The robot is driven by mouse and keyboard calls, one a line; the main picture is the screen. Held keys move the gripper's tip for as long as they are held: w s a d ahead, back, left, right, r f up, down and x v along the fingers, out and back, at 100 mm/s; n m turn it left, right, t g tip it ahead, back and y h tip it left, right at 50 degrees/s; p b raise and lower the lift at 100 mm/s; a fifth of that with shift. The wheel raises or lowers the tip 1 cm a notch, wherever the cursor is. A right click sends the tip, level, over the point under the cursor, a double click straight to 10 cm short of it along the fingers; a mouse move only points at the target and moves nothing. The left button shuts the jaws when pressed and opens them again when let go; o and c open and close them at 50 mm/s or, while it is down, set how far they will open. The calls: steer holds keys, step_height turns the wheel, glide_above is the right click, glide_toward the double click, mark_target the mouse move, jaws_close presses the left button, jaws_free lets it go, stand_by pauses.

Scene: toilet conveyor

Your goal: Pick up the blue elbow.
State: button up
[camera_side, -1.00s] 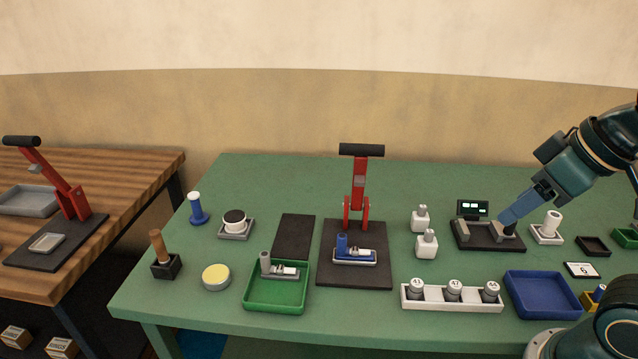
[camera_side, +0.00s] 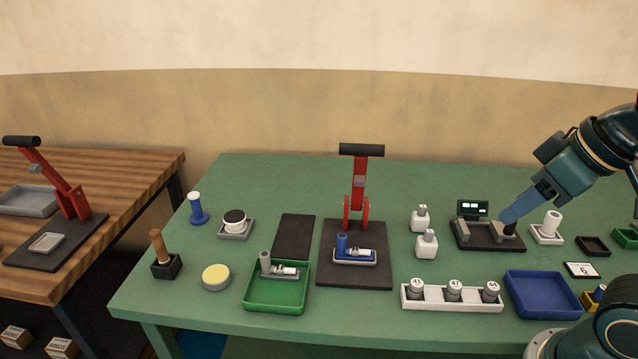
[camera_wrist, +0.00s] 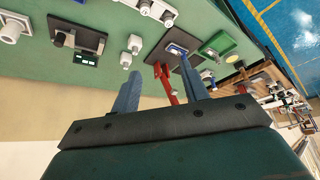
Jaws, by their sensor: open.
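The blue part that looks most like an elbow (camera_side: 342,244) stands upright at the left end of a small pale tray on the dark plate of the red lever press (camera_side: 357,195). A white piece lies beside it. In the wrist view this part shows only small, near the red press (camera_wrist: 165,82). My gripper (camera_side: 505,218) is far to its right, over the dark fixture with a small lit display (camera_side: 472,208). In the wrist view my gripper (camera_wrist: 158,85) has its two blue-grey fingers apart with nothing between them.
A green tray (camera_side: 258,303) with a grey fitting stands left of the press. White bottles (camera_side: 426,245), a white rack (camera_side: 430,304) and a blue tray (camera_side: 540,296) stand to its right. Another blue part (camera_side: 598,292) sits at a yellow block, partly hidden by my arm.

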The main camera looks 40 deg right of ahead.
steer(key=shift+w, duration=0.1)
steer(key=m+g, duration=0.5)
steer(key=m, duration=0.7)
glide_above(342, 236)
steer(key=f, duration=1.3)
steer(key=shift+s+d+f, duration=0.1)
steer(key=shift+s+f, duration=0.15)
steer(key=shift+f, duration=0.05)
steer(key=shift+w+f+g, duration=0.25)
steer(key=shift+f+g, duration=0.05)
steer(key=shift+f, duration=0.1)
steer(key=shift+f, duration=0.15)
